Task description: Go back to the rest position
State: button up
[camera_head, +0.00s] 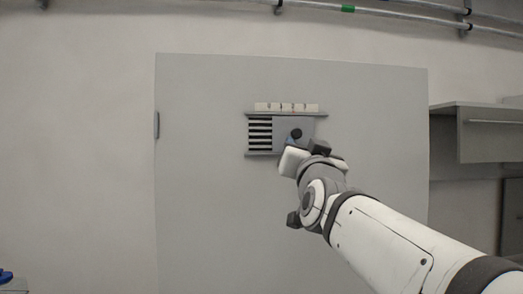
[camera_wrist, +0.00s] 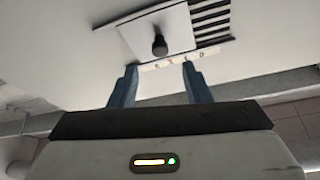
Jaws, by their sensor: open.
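My gripper (camera_wrist: 160,80) is open, its two blue fingers spread apart with nothing between them in the wrist view. In the head view my arm reaches up from the lower right, and its end is in front of the lower right part of a grey wall device (camera_head: 283,122). The device has a black knob (camera_head: 296,133) and a striped vent (camera_head: 260,132) on its left. In the wrist view the knob (camera_wrist: 160,46) stands beyond the fingertips, apart from them. The device's lower right corner is hidden behind my gripper in the head view.
The device is on a large grey panel (camera_head: 210,190) with a handle (camera_head: 157,125) at its left edge. A strip of small white labels (camera_head: 287,107) runs along the device's top. A grey cabinet (camera_head: 490,133) is at the right. Pipes (camera_head: 400,12) run along the top.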

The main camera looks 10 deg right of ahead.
jog(key=s+a+f+n+g+y, duration=0.2)
jog(key=f+g, duration=0.3)
jog(key=f, duration=0.8)
jog(key=s+a+f+n+g+y, duration=0.1)
jog(key=s+f+g, duration=0.3)
jog(key=f, duration=1)
jog(key=s+d+f+n+g, duration=0.1)
jog(key=s+f+g, duration=0.8)
jog(key=s+f, duration=0.6)
notch_tip(320, 180, down, 5)
jog(key=shift+s+r+g+h, duration=0.2)
jog(key=shift+s+g+h, duration=0.1)
jog(key=shift+s+g, duration=0.1)
